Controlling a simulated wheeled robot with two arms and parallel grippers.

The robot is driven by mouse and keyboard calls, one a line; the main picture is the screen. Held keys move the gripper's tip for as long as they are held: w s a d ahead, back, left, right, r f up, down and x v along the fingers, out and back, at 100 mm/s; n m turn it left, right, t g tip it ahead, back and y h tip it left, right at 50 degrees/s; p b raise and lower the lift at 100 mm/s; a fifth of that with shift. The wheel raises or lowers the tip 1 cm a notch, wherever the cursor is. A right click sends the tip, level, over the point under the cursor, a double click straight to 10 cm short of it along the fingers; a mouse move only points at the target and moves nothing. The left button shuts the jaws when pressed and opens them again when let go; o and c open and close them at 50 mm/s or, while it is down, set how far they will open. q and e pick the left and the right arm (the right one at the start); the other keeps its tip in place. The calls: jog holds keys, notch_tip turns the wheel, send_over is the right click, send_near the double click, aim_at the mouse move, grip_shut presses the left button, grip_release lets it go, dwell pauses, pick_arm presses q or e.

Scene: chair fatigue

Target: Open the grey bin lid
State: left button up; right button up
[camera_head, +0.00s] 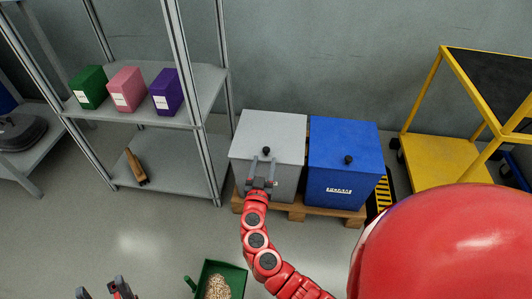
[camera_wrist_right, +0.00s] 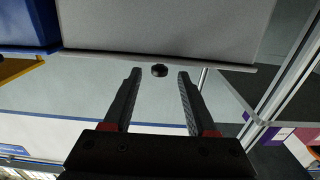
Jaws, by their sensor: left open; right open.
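The grey bin (camera_head: 245,160) stands with its flat grey lid (camera_head: 272,125) on and closed. A small dark knob (camera_head: 266,150) sits on the lid near its front edge. My right gripper (camera_head: 263,159) is open at the bin's front edge, its fingers pointing towards the knob. In the right wrist view the knob (camera_wrist_right: 159,70) appears centred between the two open fingertips; I cannot tell whether they reach around it. The grey bin's side (camera_wrist_right: 160,30) fills the top of that view. My left gripper (camera_head: 105,290) is open and empty at the bottom left, partly cut off.
A blue bin (camera_head: 343,165) stands close to the right of the grey one, both on a wooden pallet (camera_head: 296,212). A shelf rack (camera_head: 150,88) with coloured boxes stands left, a yellow cart (camera_head: 440,155) right. A green container (camera_head: 235,280) is on the floor in front.

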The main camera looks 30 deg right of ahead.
aim_at(266, 154)
jog(key=x, duration=0.5)
jog(key=shift+w+d, duration=0.15)
jog(key=shift+w, duration=0.05)
grip_shut()
dwell(1.2)
